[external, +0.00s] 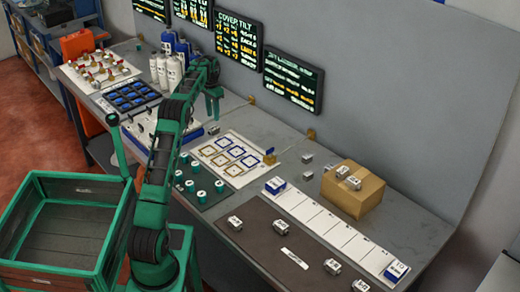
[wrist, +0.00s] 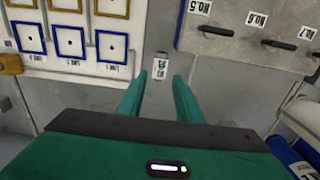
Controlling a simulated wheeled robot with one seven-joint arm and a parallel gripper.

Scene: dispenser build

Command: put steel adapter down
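A small grey steel adapter (external: 214,130) with a printed label lies on the bare grey bench, between the white panel and the board of blue-and-gold squares. It also shows in the wrist view (wrist: 160,66), just beyond and between my fingertips. My gripper (external: 213,106) is above and slightly behind it in the external view, pointing down. In the wrist view my gripper (wrist: 159,78) has its two green fingers apart with a gap between them and nothing held. The adapter appears free of both fingers; the exact height gap cannot be told.
A board of blue-and-gold squares (external: 230,147) and a white panel with dark handles (wrist: 240,28) flank the gap. Green cylinders stand on a dark mat (external: 207,206). White and blue bottles (external: 170,60) stand behind. A cardboard box (external: 350,193) carries small metal parts at right.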

